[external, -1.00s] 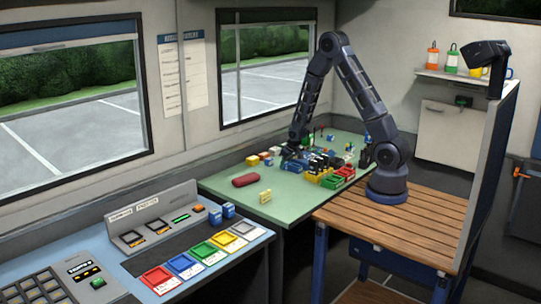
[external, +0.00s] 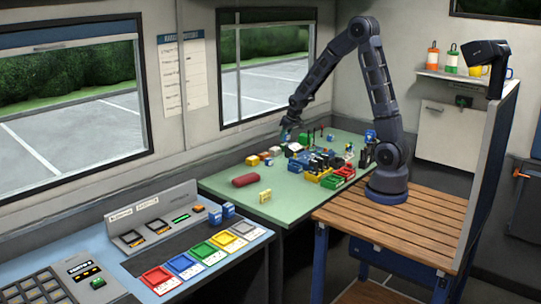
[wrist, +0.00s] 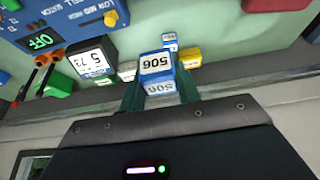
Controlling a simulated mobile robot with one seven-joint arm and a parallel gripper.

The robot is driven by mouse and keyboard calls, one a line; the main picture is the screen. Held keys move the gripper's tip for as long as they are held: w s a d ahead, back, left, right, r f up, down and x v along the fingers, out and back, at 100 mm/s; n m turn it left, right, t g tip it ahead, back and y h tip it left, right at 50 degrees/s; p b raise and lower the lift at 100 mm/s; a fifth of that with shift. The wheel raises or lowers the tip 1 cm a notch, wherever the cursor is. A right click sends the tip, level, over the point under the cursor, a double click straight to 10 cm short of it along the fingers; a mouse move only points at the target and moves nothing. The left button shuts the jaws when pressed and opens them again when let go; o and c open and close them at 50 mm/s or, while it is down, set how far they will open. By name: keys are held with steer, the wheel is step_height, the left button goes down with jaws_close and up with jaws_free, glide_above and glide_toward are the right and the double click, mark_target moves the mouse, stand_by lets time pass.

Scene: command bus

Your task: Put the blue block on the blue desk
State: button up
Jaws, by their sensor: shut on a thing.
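A blue block with a white label reading 506 (wrist: 157,66) is held between the green fingers of my gripper (wrist: 160,92) in the wrist view. In the external view my gripper (external: 286,130) is above the back edge of the green table (external: 222,182); the held block is too small to make out clearly there. The blue desk (external: 85,238) stands at the front left, away from my gripper.
The green table carries a red rounded item (external: 245,180), a yellow piece (external: 265,196), a red tray (external: 345,171) and many small items. On the desk are a console (external: 160,215), a keypad (external: 40,290) and a row of coloured trays (external: 222,240). Windows line the wall behind.

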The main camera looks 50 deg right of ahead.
step_height(320, 180, up, 3)
steer(key=w+d+x, duration=0.1)
steer(key=x, duration=1.1)
step_height(320, 180, up, 12)
glide_above(283, 168)
steer(key=s, duration=0.2)
steer(key=shift+w+a+f, duration=0.15)
steer(key=shift+f, duration=0.1)
step_height(283, 168, down, 20)
steer(key=shift+r, duration=0.15)
stand_by(0.4)
steer(key=o, duration=1)
steer(key=shift+o, duration=0.2)
